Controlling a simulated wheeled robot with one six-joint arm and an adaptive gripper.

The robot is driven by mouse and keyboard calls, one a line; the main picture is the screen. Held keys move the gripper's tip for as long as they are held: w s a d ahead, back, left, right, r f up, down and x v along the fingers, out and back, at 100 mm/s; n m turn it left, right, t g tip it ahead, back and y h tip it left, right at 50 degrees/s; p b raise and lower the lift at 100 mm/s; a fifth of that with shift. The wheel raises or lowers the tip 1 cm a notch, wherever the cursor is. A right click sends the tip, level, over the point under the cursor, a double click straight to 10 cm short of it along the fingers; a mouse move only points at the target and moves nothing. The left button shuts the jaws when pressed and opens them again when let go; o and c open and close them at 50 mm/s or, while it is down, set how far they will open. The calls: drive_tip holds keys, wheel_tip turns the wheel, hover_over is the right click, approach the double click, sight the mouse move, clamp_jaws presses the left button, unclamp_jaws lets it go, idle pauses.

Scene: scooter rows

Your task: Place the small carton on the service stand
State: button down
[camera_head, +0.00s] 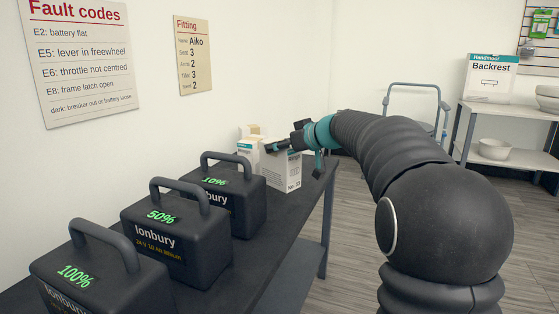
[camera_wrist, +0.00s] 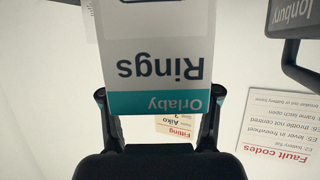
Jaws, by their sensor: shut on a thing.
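A small white carton (camera_head: 283,172) with a teal band is at the far end of the dark bench. In the wrist view the carton (camera_wrist: 160,55) fills the upper middle, its "Orlaby Rings" label upside down. My gripper (camera_head: 290,145) reaches its top from the right. The wrist view shows my gripper's two fingers (camera_wrist: 160,100) on either side of the carton, shut on it. I cannot tell whether its base touches the bench. A pale two-level stand (camera_head: 505,112) is at the far right; I cannot tell whether it is the service stand.
Other small cartons (camera_head: 247,148) stand just behind the held one. Three black battery packs (camera_head: 172,238) with handles line the dark bench (camera_head: 270,237). A Backrest box (camera_head: 490,77) and bowls (camera_head: 494,148) occupy the pale stand. A blue-grey walker frame (camera_head: 413,86) stands beside it. Floor between is open.

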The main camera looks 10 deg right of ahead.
sight(280, 159)
drive_tip(key=shift+w+a+f+b, duration=0.1)
drive_tip(key=shift+f+b, duration=0.25)
drive_tip(key=shift+f, duration=1.9)
drive_tip(key=shift+c, duration=1.2)
unclamp_jaws()
drive_tip(key=shift+r, duration=0.1)
drive_tip(key=shift+r, duration=0.15)
drive_tip(key=v, duration=1.2)
